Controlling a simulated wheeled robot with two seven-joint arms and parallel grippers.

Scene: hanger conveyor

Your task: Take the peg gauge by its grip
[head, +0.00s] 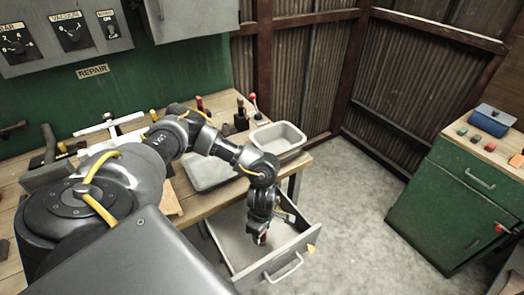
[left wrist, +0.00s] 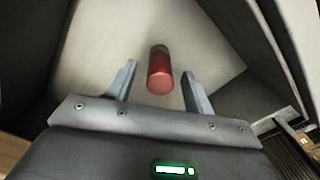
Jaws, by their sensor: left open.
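The peg gauge's red grip (left wrist: 159,77) shows as a red cylinder with a dark far end in the left wrist view. It lies between the two separated finger tips of my left gripper (left wrist: 157,72), with gaps on both sides. In the head view the red piece (head: 263,239) shows just below my left gripper (head: 264,230), inside the open drawer (head: 278,266). My left gripper is open and points down into the drawer. The rest of the gauge is hidden. My right gripper is not in view.
The drawer walls stand close around my left gripper. The wooden workbench (head: 215,203) above holds a grey tray (head: 279,140) and several tools. A green cabinet (head: 455,205) with a blue bin (head: 492,119) stands at right. The floor between is clear.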

